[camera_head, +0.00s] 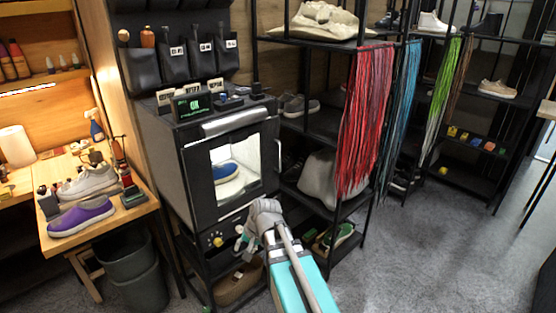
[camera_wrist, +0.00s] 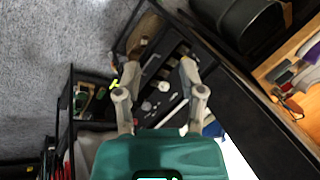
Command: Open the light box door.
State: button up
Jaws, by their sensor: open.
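The light box (camera_head: 168,165) is a dark cabinet on a stand in the head view. Its front door (camera_head: 202,205) looks shut, with a bright window showing a blue and white shoe (camera_head: 226,172) inside. A silver bar (camera_head: 235,122) runs along the top of the front, and a thin pale upright handle (camera_head: 279,156) is at the right edge. My gripper (camera_head: 242,240) is below the door, in front of the lower panel, open and empty. In the wrist view my gripper (camera_wrist: 160,72) has its fingers spread, with the knobbed panel (camera_wrist: 172,100) beyond them.
A black shelf rack (camera_head: 325,125) with shoes and hanging laces (camera_head: 362,120) stands close on the right. On the left are a wooden bench (camera_head: 130,217) with a purple shoe (camera_head: 80,217) and a dark bin (camera_head: 140,285). Grey floor (camera_head: 425,260) is free at right.

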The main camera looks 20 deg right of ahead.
jog(key=w+d+r+m+t+y+b, duration=0.2)
jog(key=w+d+m+t, duration=0.25)
jog(key=w+m, duration=0.3)
jog(key=w+d+r+m+t+y+b, duration=0.1)
jog(key=w+d+m+t+b, duration=0.2)
jog(key=w+d+m, duration=0.45)
jog(key=w+d+r+m+t+h+b, duration=0.1)
jog(key=w+d+r+m+t+h, duration=0.1)
jog(key=d+m, duration=0.5)
jog(key=w+d+r+m+t+h+b, duration=0.1)
jog(key=w+d+m+t, duration=0.4)
jog(key=d, duration=0.6)
notch_tip(320, 180, up, 2)
jog(key=shift+w+r+m+h+b, duration=0.15)
jog(key=shift+w+m+h+b, duration=0.35)
jog(key=shift+w+m, duration=0.5)
jog(key=shift+t, duration=0.25)
send_over(280, 169)
jog(key=shift+w+d, duration=0.15)
jog(key=shift+w, duration=0.1)
grip_shut()
